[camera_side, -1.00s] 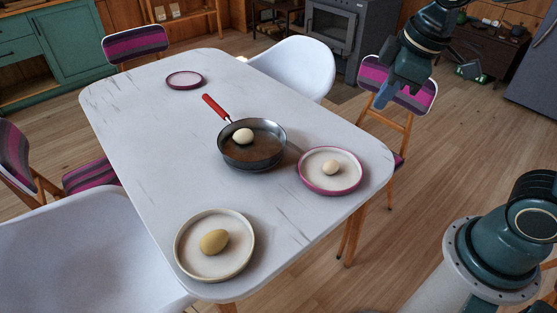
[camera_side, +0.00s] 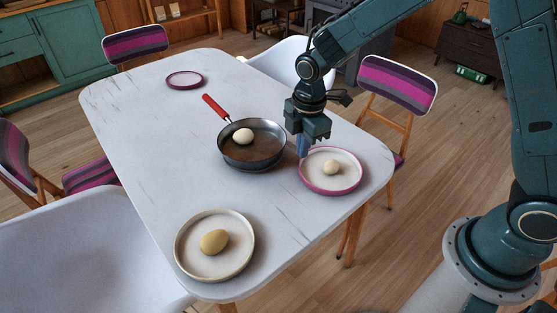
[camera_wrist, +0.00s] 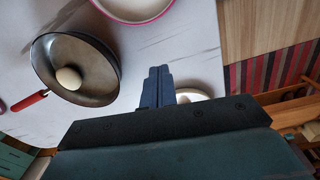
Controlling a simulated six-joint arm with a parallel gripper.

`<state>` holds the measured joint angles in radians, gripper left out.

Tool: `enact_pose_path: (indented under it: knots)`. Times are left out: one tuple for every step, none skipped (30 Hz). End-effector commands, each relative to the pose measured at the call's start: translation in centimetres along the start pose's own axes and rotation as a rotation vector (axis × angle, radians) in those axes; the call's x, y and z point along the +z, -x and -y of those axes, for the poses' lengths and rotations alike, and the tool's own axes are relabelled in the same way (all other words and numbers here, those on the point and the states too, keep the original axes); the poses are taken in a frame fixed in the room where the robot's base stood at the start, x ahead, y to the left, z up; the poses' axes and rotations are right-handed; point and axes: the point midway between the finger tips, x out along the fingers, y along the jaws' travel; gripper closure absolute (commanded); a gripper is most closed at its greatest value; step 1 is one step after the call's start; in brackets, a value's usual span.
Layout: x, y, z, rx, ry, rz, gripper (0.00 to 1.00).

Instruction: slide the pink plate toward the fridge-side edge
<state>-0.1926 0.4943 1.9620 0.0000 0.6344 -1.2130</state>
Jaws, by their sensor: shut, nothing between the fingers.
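The pink plate (camera_side: 331,187), pale with a pink rim and a small egg (camera_side: 331,167) on it, lies near the right edge of the white table (camera_side: 145,150). Its near part also shows at the top of the wrist view (camera_wrist: 137,17); the egg is out of that picture. My gripper (camera_side: 303,153) is shut and empty, pointing down at the plate's back-left rim, between plate and pan. In the wrist view the closed blue fingers (camera_wrist: 158,75) appear short of the rim. I cannot tell whether they touch the table or plate.
A dark pan (camera_side: 252,155) with a red handle and an egg stands just left of the gripper. A cream plate (camera_side: 214,270) with a larger egg lies at the front. A small pink-rimmed plate (camera_side: 184,80) is at the back. Chairs surround the table.

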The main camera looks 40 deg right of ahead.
Motion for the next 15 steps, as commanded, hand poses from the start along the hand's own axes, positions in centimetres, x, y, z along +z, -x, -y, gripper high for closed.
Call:
enact_pose_path:
  knots:
    - [-0.4, -1.3, -0.2, -0.013, 0.035, 0.005, 1.00]
    - [-0.5, -1.9, -0.3, -0.020, 0.055, 0.006, 1.00]
    - [-0.7, -2.6, -0.4, -0.026, 0.080, 0.008, 1.00]
    - [-0.8, -3.1, -0.4, -0.031, 0.096, 0.010, 1.00]
    - [-0.9, -3.5, -0.5, -0.035, 0.111, 0.011, 1.00]
    - [-1.1, -4.0, -0.5, -0.040, 0.127, 0.012, 1.00]
    - [-1.1, -4.3, -0.6, -0.043, 0.138, 0.013, 1.00]
    - [-1.2, -4.6, -0.6, -0.045, 0.147, 0.013, 1.00]
    - [-1.2, -4.8, -0.6, -0.048, 0.155, 0.014, 1.00]
    - [-1.3, -5.0, -0.6, -0.048, 0.160, 0.014, 1.00]
    - [-1.3, -5.0, -0.7, -0.049, 0.164, 0.014, 1.00]
    - [-1.3, -5.1, -0.7, -0.049, 0.167, 0.014, 1.00]
    - [-1.4, -5.1, -0.7, -0.049, 0.168, 0.014, 1.00]
    - [-1.4, -5.1, -0.7, -0.049, 0.169, 0.014, 1.00]
    - [-1.4, -5.1, -0.7, -0.049, 0.168, 0.014, 1.00]
